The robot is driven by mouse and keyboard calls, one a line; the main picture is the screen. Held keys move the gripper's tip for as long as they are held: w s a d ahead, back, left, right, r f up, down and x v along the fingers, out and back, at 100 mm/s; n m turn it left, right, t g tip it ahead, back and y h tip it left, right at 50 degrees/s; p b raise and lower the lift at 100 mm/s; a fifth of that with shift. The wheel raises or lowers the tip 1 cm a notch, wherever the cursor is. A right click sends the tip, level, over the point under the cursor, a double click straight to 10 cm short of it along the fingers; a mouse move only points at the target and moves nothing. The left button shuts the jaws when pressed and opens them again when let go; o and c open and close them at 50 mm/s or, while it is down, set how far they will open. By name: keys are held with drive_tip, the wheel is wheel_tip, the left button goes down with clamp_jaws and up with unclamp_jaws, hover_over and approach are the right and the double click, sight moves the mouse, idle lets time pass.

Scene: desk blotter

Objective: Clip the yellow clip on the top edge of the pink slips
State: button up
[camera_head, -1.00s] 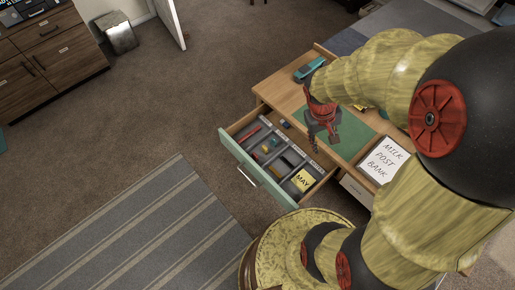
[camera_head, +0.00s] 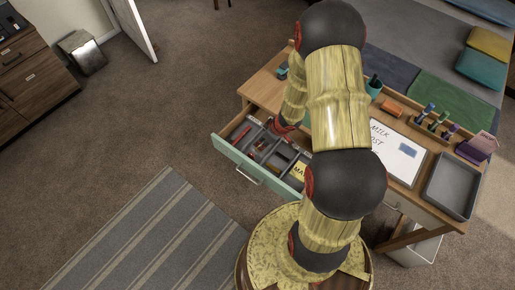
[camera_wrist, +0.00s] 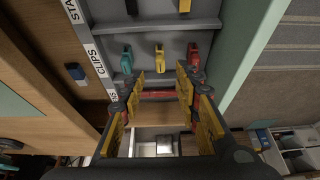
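In the wrist view a yellow clip (camera_wrist: 160,57) lies in a grey drawer compartment between a teal clip (camera_wrist: 127,60) and a red clip (camera_wrist: 193,54). My gripper (camera_wrist: 161,80) is open, with nothing between its yellow-padded fingers. The yellow clip appears just beyond the fingertips, in line with the gap, and apart from them. In the head view my gripper (camera_head: 284,127) is over the open drawer (camera_head: 256,167), partly hidden by my arm. I cannot make out the pink slips for certain; a purple-pink item (camera_head: 478,147) stands at the desk's right end.
The drawer's mint front (camera_wrist: 246,55) rises close on the right in the wrist view. A labelled divider (camera_wrist: 92,50) runs along the left. On the desk are a white paper pad (camera_head: 397,152), a grey tray (camera_head: 452,186) and an orange block (camera_head: 391,108).

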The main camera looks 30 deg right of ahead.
drive_tip(key=shift+b+x, duration=2.25)
drive_tip(key=shift+x, duration=1.25)
drive_tip(key=shift+s, duration=0.15)
drive_tip(key=c, duration=0.4)
drive_tip(key=c, duration=0.3)
clamp_jaws()
drive_tip(key=shift+r, duration=0.15)
